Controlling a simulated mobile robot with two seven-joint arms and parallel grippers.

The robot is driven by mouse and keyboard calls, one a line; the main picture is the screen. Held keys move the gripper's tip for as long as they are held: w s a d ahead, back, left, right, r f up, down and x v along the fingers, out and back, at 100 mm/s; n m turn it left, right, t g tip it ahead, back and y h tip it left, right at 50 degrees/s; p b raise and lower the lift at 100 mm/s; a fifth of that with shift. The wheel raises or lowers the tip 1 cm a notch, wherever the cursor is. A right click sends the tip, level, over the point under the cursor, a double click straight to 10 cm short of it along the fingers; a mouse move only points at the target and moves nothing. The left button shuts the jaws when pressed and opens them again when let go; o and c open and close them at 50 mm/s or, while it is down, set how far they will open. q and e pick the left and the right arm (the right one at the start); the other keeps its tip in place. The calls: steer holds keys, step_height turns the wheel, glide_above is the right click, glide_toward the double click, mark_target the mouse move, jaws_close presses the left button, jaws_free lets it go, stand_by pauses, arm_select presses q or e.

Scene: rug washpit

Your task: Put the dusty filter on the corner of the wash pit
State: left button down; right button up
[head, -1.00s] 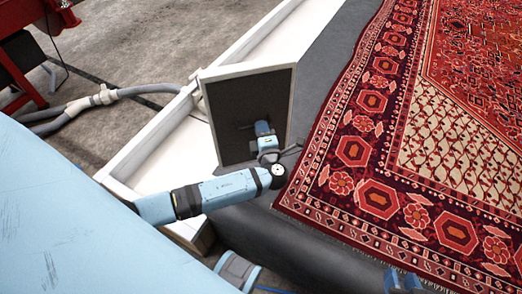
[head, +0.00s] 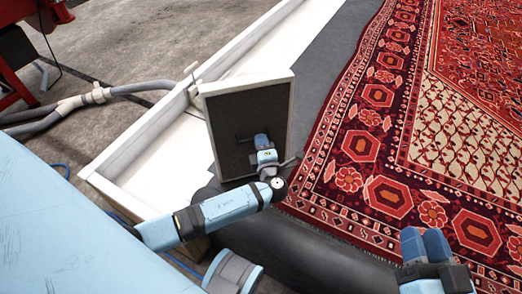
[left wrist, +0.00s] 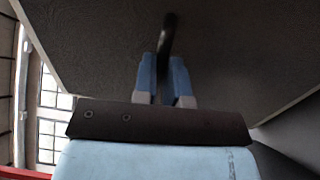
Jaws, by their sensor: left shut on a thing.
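The dusty filter (head: 229,112) is a dark panel in a pale frame, held roughly upright in the head view. Its dark face fills much of the left wrist view (left wrist: 240,60). My left gripper (head: 263,148) is shut on the filter's dark handle (left wrist: 168,38), which shows between the fingers. The wash pit (head: 125,155) has white walls and a pale floor; its near left corner (head: 90,176) is left of and below the filter. I cannot tell whether the filter touches the pit. My right gripper (head: 425,243) is at the lower right, empty, with its fingers together.
A red patterned rug (head: 390,150) covers the right side, with a dark grey surface (head: 320,100) beside it. A grey hose (head: 60,112) lies on the floor outside the pit wall. A red machine (head: 20,50) stands at the upper left.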

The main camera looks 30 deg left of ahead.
arm_select(q)
steer(key=shift+f, duration=0.55)
steer(key=c, duration=1.2)
jaws_free()
steer(key=shift+o, duration=0.2)
arm_select(e)
steer(key=shift+f+g, duration=0.4)
steer(key=shift+f, duration=0.5)
